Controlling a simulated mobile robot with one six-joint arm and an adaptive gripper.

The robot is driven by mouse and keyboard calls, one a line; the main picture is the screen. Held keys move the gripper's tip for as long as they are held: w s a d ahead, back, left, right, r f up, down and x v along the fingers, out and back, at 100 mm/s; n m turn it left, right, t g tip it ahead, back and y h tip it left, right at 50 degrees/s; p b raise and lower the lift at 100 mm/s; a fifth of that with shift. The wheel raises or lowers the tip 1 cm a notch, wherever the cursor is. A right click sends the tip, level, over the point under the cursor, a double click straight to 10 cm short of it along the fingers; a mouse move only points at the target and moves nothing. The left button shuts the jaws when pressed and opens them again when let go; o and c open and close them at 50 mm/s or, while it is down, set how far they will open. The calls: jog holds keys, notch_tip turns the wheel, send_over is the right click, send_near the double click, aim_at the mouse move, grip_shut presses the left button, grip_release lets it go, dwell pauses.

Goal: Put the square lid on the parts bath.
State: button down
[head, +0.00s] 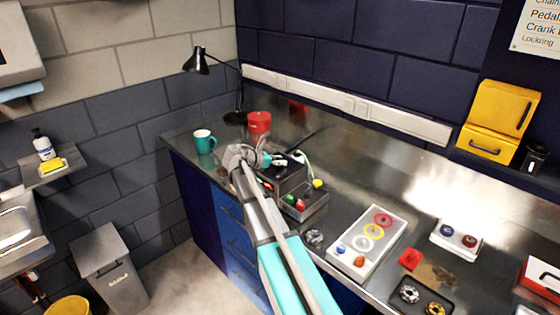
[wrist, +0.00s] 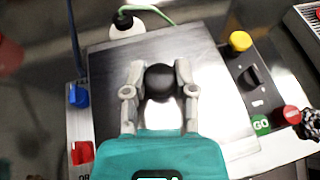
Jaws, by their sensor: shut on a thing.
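In the wrist view my gripper (wrist: 160,85) is shut on the round black knob (wrist: 160,80) of the square lid (wrist: 112,80). The lid is a flat grey metal plate and lies under my fingers, slightly turned in the picture. It covers most of the parts bath (wrist: 80,125), whose pale edge shows at the left and lower right. I cannot tell whether the lid rests on the bath or hangs just above it.
Beside the lid is a control panel with a yellow knob (wrist: 240,41), a black switch and a green GO button (wrist: 261,125). A teal mug (head: 204,142) and a red tin (head: 259,122) stand behind. A white tray (head: 345,258) lies to the right.

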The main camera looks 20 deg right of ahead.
jog(key=shift+c, duration=1.7)
grip_release()
